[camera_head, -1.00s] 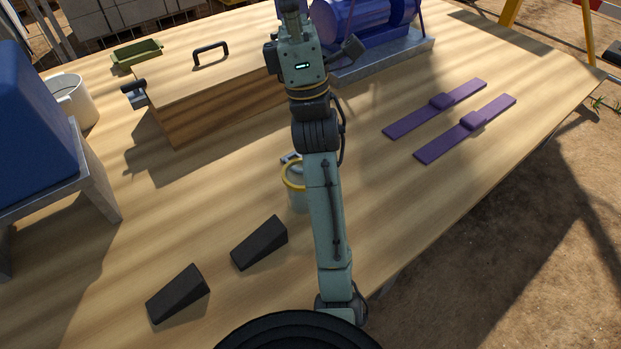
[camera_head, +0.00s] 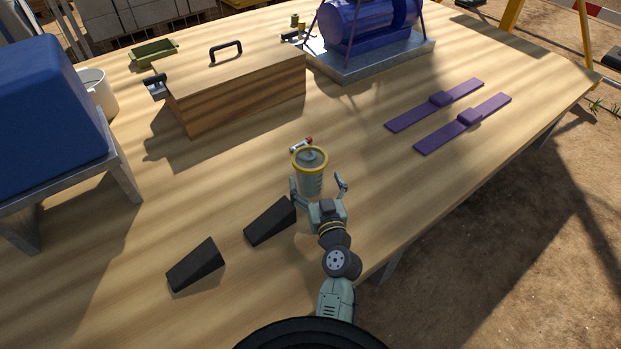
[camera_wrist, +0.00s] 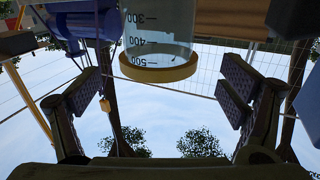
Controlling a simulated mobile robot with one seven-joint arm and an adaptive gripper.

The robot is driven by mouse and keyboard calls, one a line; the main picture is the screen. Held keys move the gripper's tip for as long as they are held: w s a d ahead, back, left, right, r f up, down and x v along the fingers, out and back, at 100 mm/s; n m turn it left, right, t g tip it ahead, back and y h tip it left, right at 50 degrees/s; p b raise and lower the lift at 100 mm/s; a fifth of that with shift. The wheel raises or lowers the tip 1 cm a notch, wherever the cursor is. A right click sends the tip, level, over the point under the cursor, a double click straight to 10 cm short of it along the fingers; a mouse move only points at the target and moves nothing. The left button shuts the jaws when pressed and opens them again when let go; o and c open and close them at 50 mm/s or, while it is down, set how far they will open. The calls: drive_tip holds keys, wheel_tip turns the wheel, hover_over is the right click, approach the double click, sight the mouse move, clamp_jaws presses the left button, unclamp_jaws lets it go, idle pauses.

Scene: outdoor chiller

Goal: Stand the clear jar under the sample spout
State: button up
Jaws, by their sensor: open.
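The clear jar (camera_head: 310,183) stands upright on the wooden table, with a yellow ring at its top. It also shows in the wrist view, where the jar (camera_wrist: 160,35) has volume marks and sits between the lines of my fingers. My gripper (camera_head: 318,186) is open and low at the jar's near side, one finger to each side. The left finger looks close to the jar; the right has a clear gap. A small brass fitting (camera_head: 296,21) at the left end of the blue chiller (camera_head: 365,20) may be the sample spout; it is too small to be sure.
A wooden box (camera_head: 245,95) stands behind left, and two purple bars (camera_head: 435,105) lie at right. A blue-topped stand (camera_head: 50,110) is far left.

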sight(306, 157)
wheel_tip(306, 157, down, 2)
drive_tip(key=shift+w+r, duration=0.3)
drive_tip(key=shift+w, duration=0.15)
drive_tip(key=shift+w+a+f+p, duration=0.1)
drive_tip(key=shift+w+a+p, duration=0.05)
drive_tip(key=shift+w+p, duration=0.2)
drive_tip(key=p+x, duration=0.2)
drive_tip(key=x, duration=0.3)
drive_tip(key=shift+w+a, duration=0.1)
drive_tip(key=shift+w, duration=0.35)
drive_tip(key=c, duration=1.4)
